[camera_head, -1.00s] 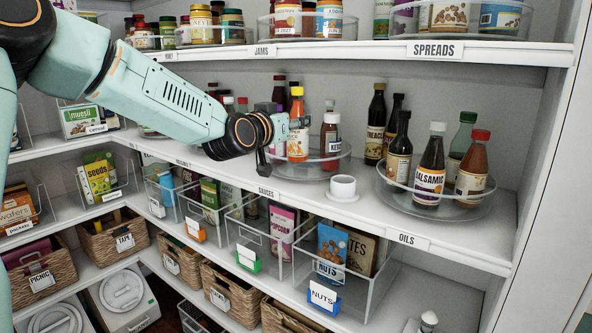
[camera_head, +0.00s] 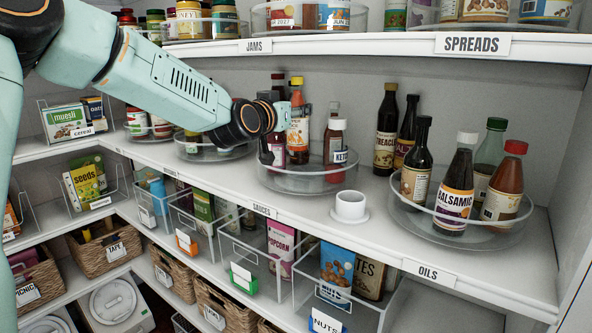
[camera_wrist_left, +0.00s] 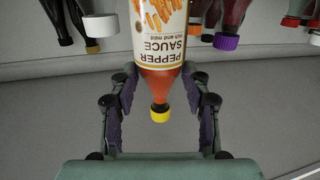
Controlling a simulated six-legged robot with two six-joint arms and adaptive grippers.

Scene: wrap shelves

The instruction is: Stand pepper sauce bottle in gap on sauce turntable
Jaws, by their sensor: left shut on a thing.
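The pepper sauce bottle (camera_head: 298,133), orange with a yellow cap, is upright in my left gripper (camera_head: 291,117). In the left wrist view the bottle (camera_wrist_left: 159,50) appears upside down, its neck between the fingers of the gripper (camera_wrist_left: 160,105). The sauce turntable (camera_head: 310,183) is a clear round tray on the middle shelf. The bottle is over the turntable, between a dark bottle with a purple cap (camera_head: 276,142) and the ketchup bottle (camera_head: 338,145). Its base is behind the clear rim; I cannot tell whether it touches the tray. My right gripper is not in view.
The oils turntable (camera_head: 455,237) with several bottles is to the right. The jams and spreads shelf (camera_head: 380,46) runs above. Other sauce bottles stand close behind the held bottle.

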